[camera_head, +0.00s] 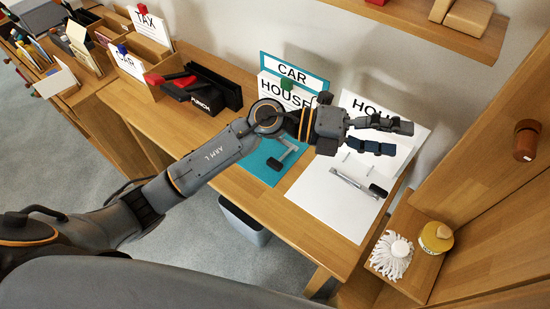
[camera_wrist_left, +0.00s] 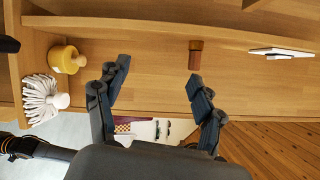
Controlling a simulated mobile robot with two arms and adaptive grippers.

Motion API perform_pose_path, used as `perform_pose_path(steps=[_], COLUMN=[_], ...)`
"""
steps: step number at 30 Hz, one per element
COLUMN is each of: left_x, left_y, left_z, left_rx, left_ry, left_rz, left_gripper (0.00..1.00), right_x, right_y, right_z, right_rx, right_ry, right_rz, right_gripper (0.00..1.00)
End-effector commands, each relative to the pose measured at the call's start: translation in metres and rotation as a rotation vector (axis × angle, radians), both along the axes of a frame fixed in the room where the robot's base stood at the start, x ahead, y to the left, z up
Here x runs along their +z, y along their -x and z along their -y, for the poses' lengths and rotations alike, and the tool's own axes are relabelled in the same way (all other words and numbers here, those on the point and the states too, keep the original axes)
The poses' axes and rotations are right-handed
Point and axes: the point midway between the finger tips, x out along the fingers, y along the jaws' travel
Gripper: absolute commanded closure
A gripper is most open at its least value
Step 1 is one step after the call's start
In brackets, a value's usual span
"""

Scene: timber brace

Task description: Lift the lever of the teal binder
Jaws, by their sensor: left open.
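The teal binder (camera_head: 259,163) lies open on the desk in the head view, its upright cover labelled CAR. A grey lever with a dark tip (camera_head: 288,155) shows on its lower half, partly hidden by my left arm. A white binder (camera_head: 322,200) labelled HOUSE lies open to its right, with its own lever (camera_head: 358,184). My left gripper (camera_head: 391,138) is open and empty above the white binder, right of the teal one. Its two fingers also show apart in the left wrist view (camera_wrist_left: 158,80). My right gripper is not in view.
A black hole punch (camera_head: 203,97) and wooden file boxes (camera_head: 140,65) stand left on the desk (camera_head: 190,140). A white brush (camera_head: 393,256) and yellow pot (camera_head: 436,238) sit on a low shelf at right. A wooden peg (camera_head: 525,140) sticks out nearby.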

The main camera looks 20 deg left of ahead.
Motion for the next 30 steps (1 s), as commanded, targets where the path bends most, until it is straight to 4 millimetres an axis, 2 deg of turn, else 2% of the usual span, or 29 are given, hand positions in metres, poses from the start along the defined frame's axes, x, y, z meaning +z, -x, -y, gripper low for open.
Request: perform_pose_path(steps=[1, 2, 4, 7, 9, 12, 15, 18, 20, 23, 30], left_x=[-0.026, -0.044, -0.082, -0.119, -0.129, -0.13, -0.126, -0.125, -0.129, -0.142, -0.193], left_y=[0.0, 0.001, -0.006, -0.026, -0.041, -0.057, -0.065, -0.067, -0.067, -0.067, -0.066], left_z=[-0.003, -0.009, -0.035, -0.091, -0.134, -0.185, -0.217, -0.232, -0.234, -0.233, -0.232], left_rx=[-0.077, -0.118, -0.191, -0.235, -0.234, -0.209, -0.183, -0.171, -0.171, -0.173, -0.175], left_ry=[-0.185, -0.299, -0.57, -0.933, -1.149, -1.38, -1.517, -1.577, -1.587, -1.586, -1.583], left_rz=[0.064, 0.091, 0.132, 0.144, 0.128, 0.089, 0.053, 0.032, 0.027, 0.027, 0.026], left_gripper=[0.32, 0.32, 0.32, 0.32, 0.32, 0.32, 0.32, 0.32, 0.32, 0.32, 0.32], right_x=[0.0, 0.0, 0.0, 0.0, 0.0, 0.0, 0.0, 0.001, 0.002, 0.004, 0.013], right_y=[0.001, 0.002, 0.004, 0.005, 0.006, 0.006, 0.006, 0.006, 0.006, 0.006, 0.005], right_z=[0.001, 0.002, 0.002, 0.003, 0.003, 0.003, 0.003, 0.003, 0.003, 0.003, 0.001], right_rx=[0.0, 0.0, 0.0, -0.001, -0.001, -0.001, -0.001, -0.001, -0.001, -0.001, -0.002], right_ry=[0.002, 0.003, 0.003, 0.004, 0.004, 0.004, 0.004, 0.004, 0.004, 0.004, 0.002], right_rz=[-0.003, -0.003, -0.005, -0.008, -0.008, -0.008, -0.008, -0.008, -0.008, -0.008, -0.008], right_gripper=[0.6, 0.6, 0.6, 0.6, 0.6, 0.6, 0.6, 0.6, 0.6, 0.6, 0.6])
